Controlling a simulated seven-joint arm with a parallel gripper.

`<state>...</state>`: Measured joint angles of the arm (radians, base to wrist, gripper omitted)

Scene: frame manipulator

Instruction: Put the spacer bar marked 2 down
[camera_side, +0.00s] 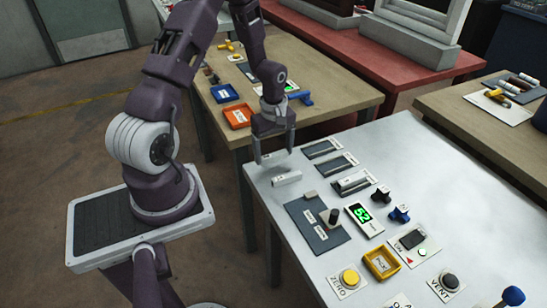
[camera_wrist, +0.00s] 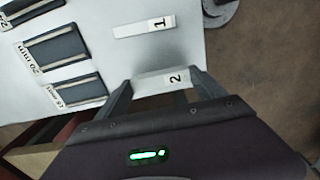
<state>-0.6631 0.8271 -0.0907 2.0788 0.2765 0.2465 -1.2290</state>
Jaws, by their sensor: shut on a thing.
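The spacer bar marked 2 (camera_wrist: 150,83), a pale bar, lies across between the two fingers of my gripper (camera_wrist: 163,86) in the wrist view, its number facing up. In the side view my gripper (camera_side: 274,156) is over the far left corner of the grey table, shut on this bar (camera_side: 273,159). I cannot tell whether the bar touches the table top. The spacer bar marked 1 (camera_wrist: 145,27) lies on the table beside it, apart from it. It also shows in the side view (camera_side: 287,178).
Several dark slotted holders (camera_side: 322,148) stand to the right of the bars; the nearest (camera_side: 355,182) seems to hold a pale bar. A dark plate with a knob (camera_side: 317,225), a green display (camera_side: 364,219) and a yellow tray (camera_side: 382,263) are nearer.

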